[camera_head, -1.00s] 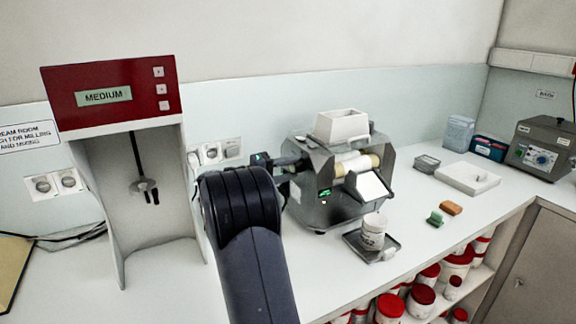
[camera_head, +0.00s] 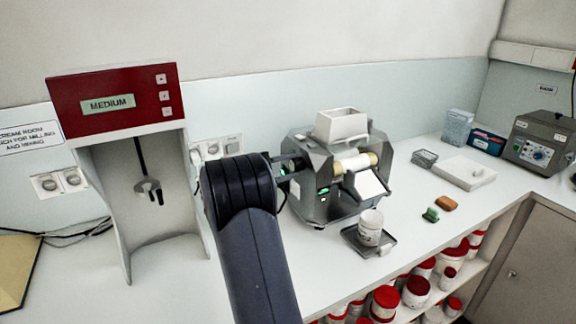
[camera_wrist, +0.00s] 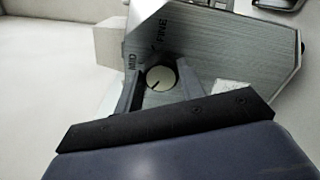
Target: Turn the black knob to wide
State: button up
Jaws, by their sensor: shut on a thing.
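The mill (camera_head: 308,195) is a grey metal machine with a white hopper and pale rollers, standing mid-bench.
A red-topped mixer (camera_head: 118,97) reading MEDIUM stands left of my arm. A white jar (camera_head: 370,226) stands on a small grey tray (camera_head: 379,250) before the mill. Green (camera_head: 431,215) and orange (camera_head: 446,203) blocks lie right of it. A white slab (camera_head: 462,172) lies farther right.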

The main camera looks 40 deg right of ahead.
dwell(0.4)
jog(key=o, duration=1)
jog(key=b+v, duration=0.1)
jog(key=v, duration=0.6)
jog(key=shift+a+b, duration=0.25)
jog(key=shift+b, duration=0.05)
jog(key=shift+d, duration=0.1)
jog(key=p+x, duration=0.1)
jog(key=x, duration=0.6)
jog(key=shift+d+p, duration=0.1)
jog(key=shift+p, duration=0.3)
jog(key=shift+d+f+b, duration=0.1)
jog(key=shift+f+b, duration=0.05)
jog(key=shift+b, duration=0.15)
jog(key=shift+m, duration=0.4)
